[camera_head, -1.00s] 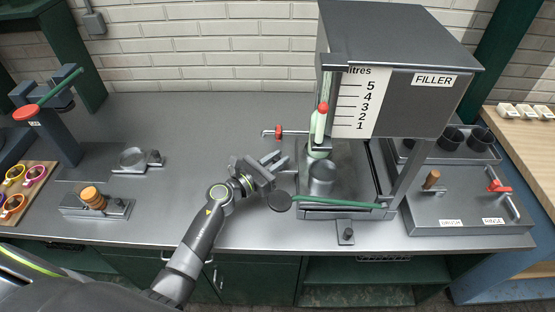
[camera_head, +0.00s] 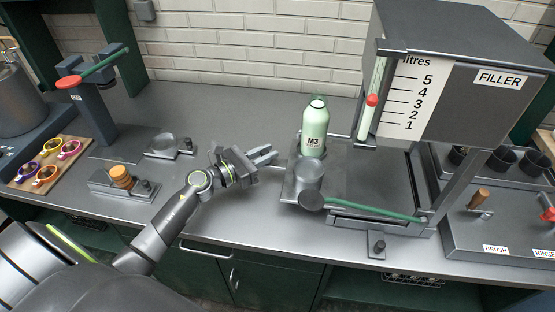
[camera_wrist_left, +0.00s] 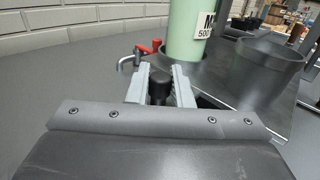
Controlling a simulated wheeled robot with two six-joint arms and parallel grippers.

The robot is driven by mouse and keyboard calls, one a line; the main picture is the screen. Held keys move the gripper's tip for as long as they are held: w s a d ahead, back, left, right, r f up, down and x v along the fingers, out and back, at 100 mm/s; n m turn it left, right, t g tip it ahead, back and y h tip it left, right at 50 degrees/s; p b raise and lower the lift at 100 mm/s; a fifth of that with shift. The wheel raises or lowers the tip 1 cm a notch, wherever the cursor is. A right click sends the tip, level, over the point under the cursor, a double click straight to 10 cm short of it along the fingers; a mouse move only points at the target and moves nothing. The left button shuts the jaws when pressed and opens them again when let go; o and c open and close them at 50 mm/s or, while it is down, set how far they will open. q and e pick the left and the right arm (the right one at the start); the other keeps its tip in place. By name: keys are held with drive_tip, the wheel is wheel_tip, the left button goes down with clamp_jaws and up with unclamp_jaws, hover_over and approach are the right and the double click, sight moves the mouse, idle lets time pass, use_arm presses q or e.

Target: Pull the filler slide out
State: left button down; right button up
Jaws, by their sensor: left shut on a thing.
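The filler (camera_head: 480,90) stands at the right of the head view. Its slide (camera_head: 288,187) is a flat grey plate that sticks out to the left of the filler housing. A green bottle labelled M3 (camera_head: 313,132) and a grey metal cup (camera_head: 308,176) stand upright on it. My left gripper (camera_head: 270,155) is at the slide's left end. In the wrist view its fingers (camera_wrist_left: 160,85) are shut on a black knob (camera_wrist_left: 160,90), which appears to be the slide's handle. My right gripper is not in view.
A green bar (camera_head: 370,210) with a black round end crosses the filler's front, near the cup. A red-handled part (camera_wrist_left: 148,47) shows beyond my fingers. A pedestal with a red knob (camera_head: 69,82) and a board of cups (camera_head: 45,165) are at left.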

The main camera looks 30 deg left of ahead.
use_arm(q)
drive_tip(key=shift+s+a, duration=0.2)
drive_tip(key=shift+a, duration=0.45)
drive_tip(key=c, duration=1.3)
unclamp_jaws()
drive_tip(key=shift+c, duration=0.2)
